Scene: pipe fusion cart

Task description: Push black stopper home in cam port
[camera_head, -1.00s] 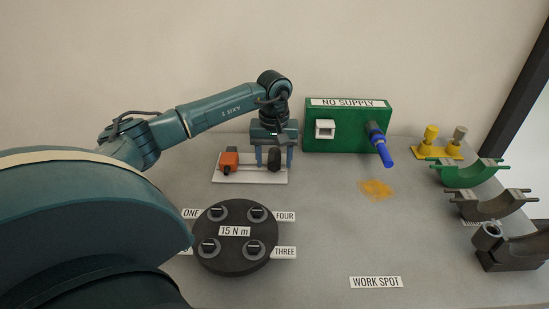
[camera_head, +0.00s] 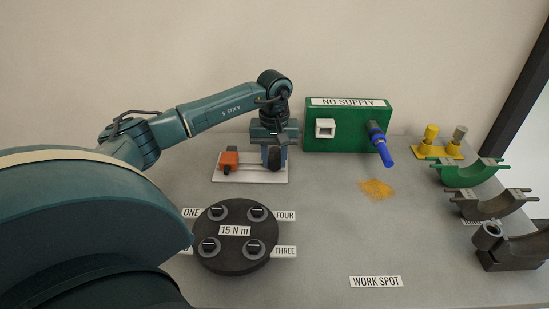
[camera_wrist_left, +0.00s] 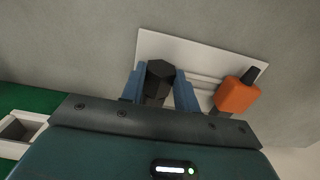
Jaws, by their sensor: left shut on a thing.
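A black hex-ended piece, which looks like the black stopper (camera_head: 273,158), stands on a white plate (camera_head: 240,177) at the back. My left gripper (camera_head: 274,150) is above it with its blue fingers shut on its sides. In the left wrist view the black stopper (camera_wrist_left: 159,75) sits between the two fingers of my left gripper (camera_wrist_left: 160,82). A white square-rimmed port (camera_head: 325,128) is on the green box (camera_head: 350,140) to the right. I cannot tell for sure that it is the cam port. My right gripper is not in view.
An orange block (camera_head: 229,160) with a black end lies on the same plate, left of the stopper. A blue handle (camera_head: 380,145) sticks out of the green box. A black round stand (camera_head: 235,265) is in front, and saddles (camera_head: 470,174) line the right. The middle is open.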

